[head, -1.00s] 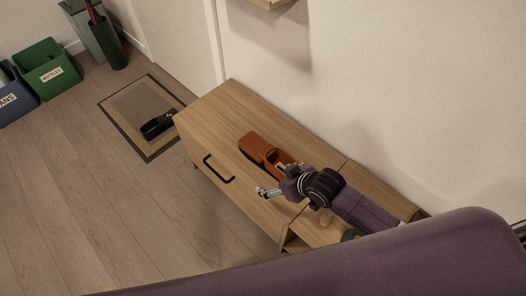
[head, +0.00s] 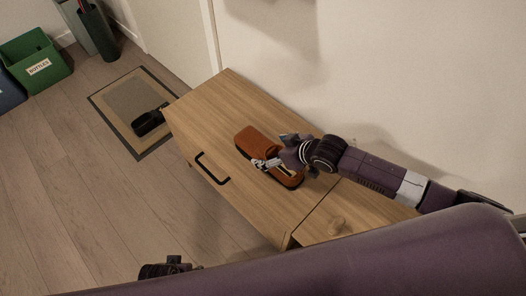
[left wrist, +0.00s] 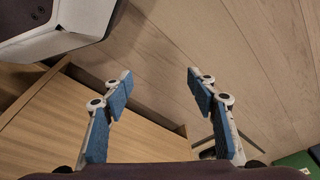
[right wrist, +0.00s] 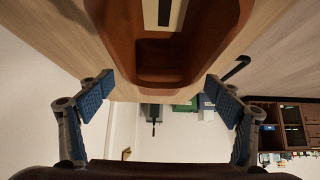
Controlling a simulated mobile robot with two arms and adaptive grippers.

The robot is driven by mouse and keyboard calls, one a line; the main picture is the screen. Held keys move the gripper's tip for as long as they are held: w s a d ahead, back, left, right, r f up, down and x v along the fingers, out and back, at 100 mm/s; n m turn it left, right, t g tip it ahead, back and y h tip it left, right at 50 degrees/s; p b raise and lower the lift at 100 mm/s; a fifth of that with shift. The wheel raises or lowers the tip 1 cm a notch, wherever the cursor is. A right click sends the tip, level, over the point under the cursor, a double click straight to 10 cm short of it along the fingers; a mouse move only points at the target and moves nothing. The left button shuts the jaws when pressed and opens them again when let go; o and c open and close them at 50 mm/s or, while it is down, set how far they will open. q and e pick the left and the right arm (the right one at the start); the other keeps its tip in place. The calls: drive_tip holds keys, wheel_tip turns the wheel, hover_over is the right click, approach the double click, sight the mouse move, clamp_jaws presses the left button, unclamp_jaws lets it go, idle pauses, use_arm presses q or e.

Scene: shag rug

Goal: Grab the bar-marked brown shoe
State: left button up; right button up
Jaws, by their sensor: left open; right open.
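The brown shoe (head: 252,140) lies on top of the wooden cabinet (head: 215,97). In the right wrist view the shoe (right wrist: 170,76) fills the upper middle, its hollow opening facing the camera and a pale bar with a dark mark inside. My right gripper (head: 264,163) is over the shoe and hides part of it. Its fingers are open, one on each side of the shoe's near end in the right wrist view; I cannot tell whether they touch it. My left gripper (left wrist: 160,85) is open and empty, low beside the cabinet's front.
A black shoe (head: 150,121) lies on the doormat (head: 131,88) on the floor. A green bin (head: 36,65) stands at the far left. The wall rises right behind the cabinet.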

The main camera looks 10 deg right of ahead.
sight(269, 149)
drive_tip(key=b+x, duration=0.1)
drive_tip(key=x, duration=0.2)
drive_tip(key=shift+w+a, duration=0.1)
drive_tip(key=shift+w, duration=0.1)
drive_tip(key=shift+w+a+f, duration=0.25)
drive_tip(key=shift+w+f, duration=0.1)
drive_tip(key=shift+w, duration=0.05)
use_arm(q)
drive_tip(key=r, duration=0.1)
drive_tip(key=w+r, duration=0.1)
drive_tip(key=r, duration=0.2)
drive_tip(key=shift+w+r, duration=0.25)
drive_tip(key=shift+r, duration=0.15)
use_arm(e)
drive_tip(key=shift+c, duration=0.6)
drive_tip(key=c, duration=1.3)
drive_tip(key=shift+c, duration=0.6)
use_arm(q)
drive_tip(key=shift+d, duration=0.1)
use_arm(e)
drive_tip(key=shift+r, duration=0.1)
